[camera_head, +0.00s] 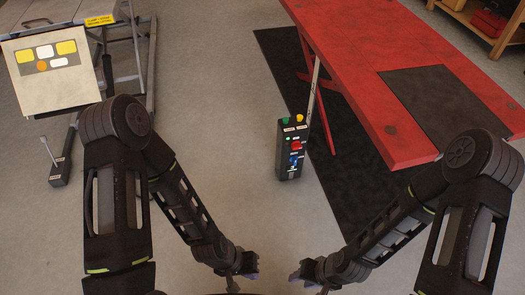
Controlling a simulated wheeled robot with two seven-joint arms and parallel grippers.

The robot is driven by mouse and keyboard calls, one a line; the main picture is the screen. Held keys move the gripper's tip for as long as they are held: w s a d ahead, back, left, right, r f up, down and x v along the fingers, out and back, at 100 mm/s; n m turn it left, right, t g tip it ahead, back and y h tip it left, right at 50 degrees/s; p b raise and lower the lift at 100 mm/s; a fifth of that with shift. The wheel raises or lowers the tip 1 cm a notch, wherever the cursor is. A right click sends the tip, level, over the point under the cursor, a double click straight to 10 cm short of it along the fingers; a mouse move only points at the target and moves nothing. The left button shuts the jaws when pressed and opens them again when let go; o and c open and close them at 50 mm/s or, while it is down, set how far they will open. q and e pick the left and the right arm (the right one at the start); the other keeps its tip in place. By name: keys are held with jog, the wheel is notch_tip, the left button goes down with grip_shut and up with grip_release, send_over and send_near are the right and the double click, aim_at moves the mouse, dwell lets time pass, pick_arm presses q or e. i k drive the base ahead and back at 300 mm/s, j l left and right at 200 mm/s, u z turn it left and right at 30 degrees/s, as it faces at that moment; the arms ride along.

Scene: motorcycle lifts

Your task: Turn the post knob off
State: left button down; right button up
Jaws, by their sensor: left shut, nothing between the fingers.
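A dark control post (284,168) stands upright on the floor left of the red lift table. Its front carries a red control (296,145) and, below it, a blue knob (293,160). I cannot tell the knob's setting at this size. A green cap and a yellow cap sit on its top. My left gripper (233,286) is low at the bottom edge, in front of the post and to its left, shut and empty. My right gripper (324,290) is at the bottom edge right of it, its fingers partly cut off. Both are well apart from the post.
The red lift table (350,55) slopes across the right, with a black mat (290,60) beneath. A cream control panel (45,75) on a grey lift frame stands at left, with a small lever pedal (60,172). A wooden shelf (480,30) is at top right. Grey floor is clear around the post's left and front.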

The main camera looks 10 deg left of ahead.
aim_at(296, 145)
jog(key=i+l+z, duration=0.2)
jog(key=i, duration=0.25)
jog(key=i+z, duration=0.15)
jog(key=i, duration=0.3)
